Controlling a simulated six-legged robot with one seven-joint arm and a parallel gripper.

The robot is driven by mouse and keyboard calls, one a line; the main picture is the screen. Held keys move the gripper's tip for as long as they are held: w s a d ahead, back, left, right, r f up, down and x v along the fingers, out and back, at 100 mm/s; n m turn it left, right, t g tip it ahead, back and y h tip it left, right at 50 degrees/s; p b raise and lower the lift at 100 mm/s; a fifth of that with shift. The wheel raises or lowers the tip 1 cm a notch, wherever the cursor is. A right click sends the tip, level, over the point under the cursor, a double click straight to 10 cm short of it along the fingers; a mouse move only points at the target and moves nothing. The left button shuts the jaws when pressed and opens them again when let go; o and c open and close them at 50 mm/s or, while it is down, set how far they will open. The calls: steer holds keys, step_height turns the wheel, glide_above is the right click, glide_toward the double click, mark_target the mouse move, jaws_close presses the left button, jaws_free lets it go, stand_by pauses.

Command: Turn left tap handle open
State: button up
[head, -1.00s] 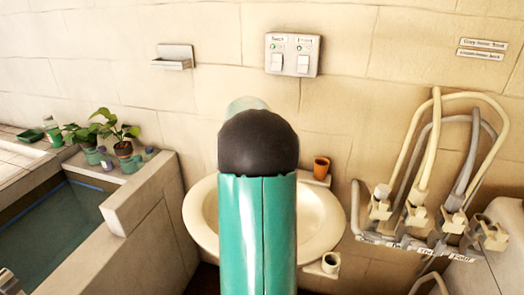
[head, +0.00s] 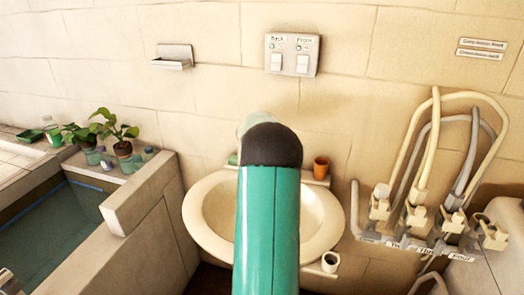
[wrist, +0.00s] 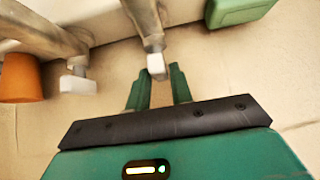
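In the wrist view my gripper (wrist: 159,88) has its two green fingers apart with an empty gap between them. A metal tap part with a white end, the tap handle (wrist: 156,66), stands just beyond the fingertips, in line with the gap; I cannot tell whether they touch. It is the one nearer the green object, which lies left of the basin in the head view, so it appears to be the left handle. A second white-ended handle (wrist: 78,84) is further left. In the head view my arm hides the taps and gripper over the washbasin (head: 322,225).
An orange cup (head: 321,167) stands at the basin's back right; it also shows in the wrist view (wrist: 22,80). A green object (wrist: 240,10) lies on the other side. A white cup holder (head: 330,262), hoses (head: 430,150) and wall switches (head: 291,56) are nearby.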

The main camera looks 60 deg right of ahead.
jaws_close()
steer(key=shift+n+t, duration=0.3)
steer(key=shift+n, duration=0.1)
steer(key=n+t, duration=0.1)
steer(key=n+t+y, duration=0.1)
steer(key=n, duration=0.1)
steer(key=shift+s+d+n+t, duration=0.15)
steer(key=shift+s+n+t, duration=0.15)
steer(key=shift+s+t, duration=0.1)
steer(key=n+t+y, duration=0.1)
steer(key=n, duration=0.1)
steer(key=n+t+y, duration=0.1)
steer(key=n, duration=0.1)
steer(key=shift+d+n+t+y, duration=0.15)
steer(key=shift+n+t+y, duration=0.15)
steer(key=n+t+y, duration=0.1)
steer(key=n+y, duration=0.1)
steer(key=n, duration=0.2)
steer(key=shift+d+y, duration=0.1)
steer(key=shift+y, duration=0.3)
steer(key=shift+s+n, duration=0.1)
steer(key=shift+n, duration=0.2)
